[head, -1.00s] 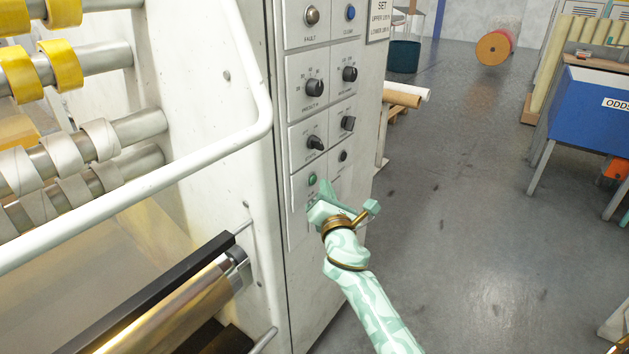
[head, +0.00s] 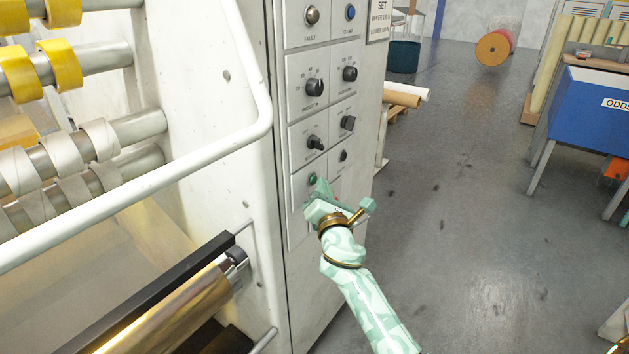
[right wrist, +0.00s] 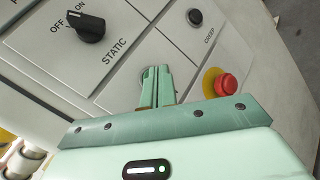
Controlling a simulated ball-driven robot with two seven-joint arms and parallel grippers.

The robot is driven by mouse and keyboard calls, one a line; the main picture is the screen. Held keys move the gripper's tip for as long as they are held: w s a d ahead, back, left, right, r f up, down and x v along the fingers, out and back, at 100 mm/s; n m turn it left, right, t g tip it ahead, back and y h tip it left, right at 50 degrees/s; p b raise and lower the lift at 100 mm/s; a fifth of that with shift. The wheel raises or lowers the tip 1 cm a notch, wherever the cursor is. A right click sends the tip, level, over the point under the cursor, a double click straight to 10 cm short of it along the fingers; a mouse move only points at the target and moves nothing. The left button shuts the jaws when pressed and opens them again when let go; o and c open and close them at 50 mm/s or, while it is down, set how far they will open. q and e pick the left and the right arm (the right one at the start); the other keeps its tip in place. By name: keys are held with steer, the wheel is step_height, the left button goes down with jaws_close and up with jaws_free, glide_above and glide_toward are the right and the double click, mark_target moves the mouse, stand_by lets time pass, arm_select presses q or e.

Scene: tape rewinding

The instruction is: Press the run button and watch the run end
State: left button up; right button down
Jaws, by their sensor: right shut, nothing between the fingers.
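The green run button (head: 312,179) is on the control panel (head: 299,215) of the white machine, low in the left column. My right gripper (head: 321,187) is shut and empty, its fingertips just right of and below the green button in the head view. I cannot tell whether they touch it. In the right wrist view the shut fingers (right wrist: 157,80) point at the panel between the STATIC switch (right wrist: 88,27) and the red button (right wrist: 226,86); the green button does not show there, hidden behind the fingers. My left gripper is not in view.
A black CREEP button (right wrist: 194,17) sits near the fingers, and the red button has a yellow collar. A white guard rail (head: 150,165) and rollers with yellow tape (head: 62,65) are at the left. The floor (head: 460,200) to the right is open.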

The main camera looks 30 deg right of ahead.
steer(key=shift+w+a, duration=0.15)
steer(key=shift+w, duration=0.2)
stand_by(0.4)
steer(key=shift+s, duration=0.15)
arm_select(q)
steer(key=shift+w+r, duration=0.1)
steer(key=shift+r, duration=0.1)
arm_select(e)
steer(key=shift+s+d, duration=0.3)
steer(key=shift+s, duration=0.3)
arm_select(q)
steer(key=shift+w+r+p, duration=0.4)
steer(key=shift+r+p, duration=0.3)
steer(key=shift+p, duration=0.3)
arm_select(e)
steer(key=s, duration=0.1)
steer(key=s+d, duration=0.1)
steer(key=s, duration=0.1)
steer(key=s+d, duration=0.1)
steer(key=shift+s, duration=0.35)
